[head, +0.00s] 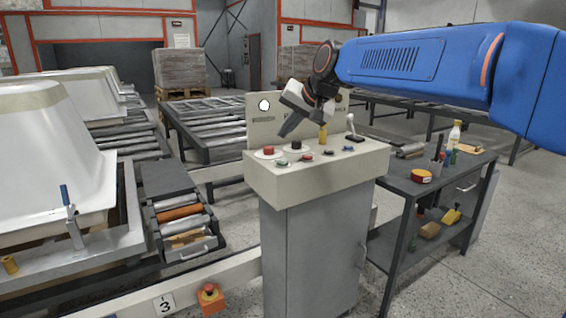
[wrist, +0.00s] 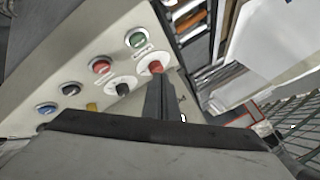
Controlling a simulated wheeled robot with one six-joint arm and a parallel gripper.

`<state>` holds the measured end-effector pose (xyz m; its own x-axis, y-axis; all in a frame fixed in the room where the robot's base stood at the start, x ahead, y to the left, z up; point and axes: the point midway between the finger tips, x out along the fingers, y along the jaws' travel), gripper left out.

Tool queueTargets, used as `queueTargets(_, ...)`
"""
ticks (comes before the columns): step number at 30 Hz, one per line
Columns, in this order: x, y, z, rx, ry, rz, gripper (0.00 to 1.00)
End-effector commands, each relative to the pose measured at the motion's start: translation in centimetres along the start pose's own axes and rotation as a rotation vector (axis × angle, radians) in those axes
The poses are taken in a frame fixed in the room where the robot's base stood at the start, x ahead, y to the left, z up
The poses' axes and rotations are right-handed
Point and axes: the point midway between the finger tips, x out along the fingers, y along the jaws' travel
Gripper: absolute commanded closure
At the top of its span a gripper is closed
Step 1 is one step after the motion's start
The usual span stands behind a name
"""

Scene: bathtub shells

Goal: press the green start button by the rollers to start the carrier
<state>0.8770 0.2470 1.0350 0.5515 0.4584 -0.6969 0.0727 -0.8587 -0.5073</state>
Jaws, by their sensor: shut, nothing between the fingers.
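The green button (head: 281,161) sits at the front left of the sloped top of the beige control console (head: 315,177). In the wrist view the green button (wrist: 137,39) shows whole, at the end of the button row. My gripper (head: 284,131) is shut and empty, pointing down above the back left of the console top. In the wrist view my gripper (wrist: 160,84) has its tips close to the red mushroom button (wrist: 155,67), apart from the green button. I cannot tell the exact height of the tips above the panel.
A black knob (head: 296,145), a red button (head: 306,156), a blue button (head: 348,148) and a lever (head: 350,127) share the console top. Roller conveyors (head: 205,123) stand behind. White tub shells (head: 50,160) are at left, a dark side table (head: 432,177) at right.

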Motion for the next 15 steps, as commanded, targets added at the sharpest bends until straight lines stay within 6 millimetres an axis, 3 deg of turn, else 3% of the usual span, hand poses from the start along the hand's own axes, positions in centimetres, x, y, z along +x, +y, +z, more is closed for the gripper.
queueTargets(15,3.5,2.5,2.5,-0.001,0.000,0.000,1.00)
